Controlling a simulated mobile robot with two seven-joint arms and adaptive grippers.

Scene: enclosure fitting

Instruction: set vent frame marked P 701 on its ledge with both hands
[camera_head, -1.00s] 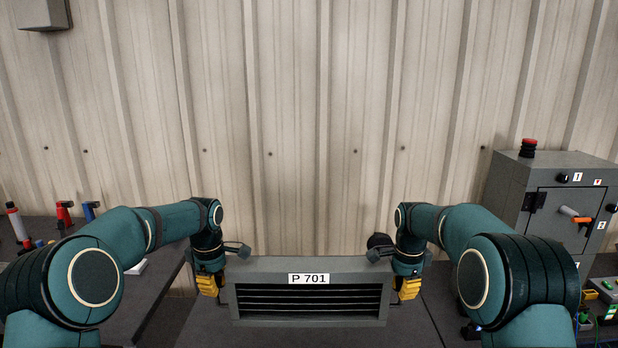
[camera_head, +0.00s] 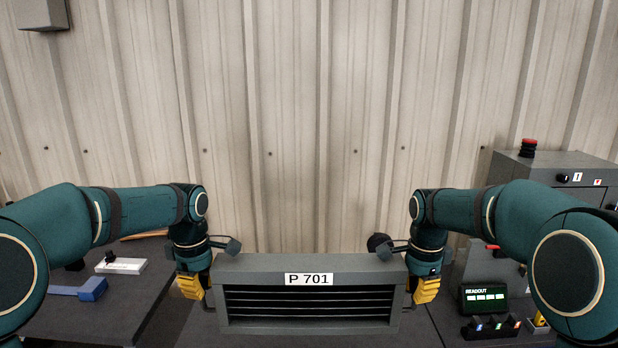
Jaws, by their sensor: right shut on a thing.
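The vent frame marked P 701 (camera_head: 309,262) is a grey box with dark horizontal slats and a white label, upright and level at the bottom middle. My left gripper (camera_head: 191,287), with yellow fingers, is at its left end; whether its jaws are closed there cannot be made out. My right gripper (camera_head: 426,290) is shut on the vent frame at its right end. The fingertips are partly hidden by the frame's ends. I cannot make out the ledge.
A dark table with a white block (camera_head: 121,266) and a blue part (camera_head: 80,290) is at left. At right are a readout box (camera_head: 483,298), several small coloured controls and a grey cabinet (camera_head: 560,172) with a red button. A ribbed wall stands behind.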

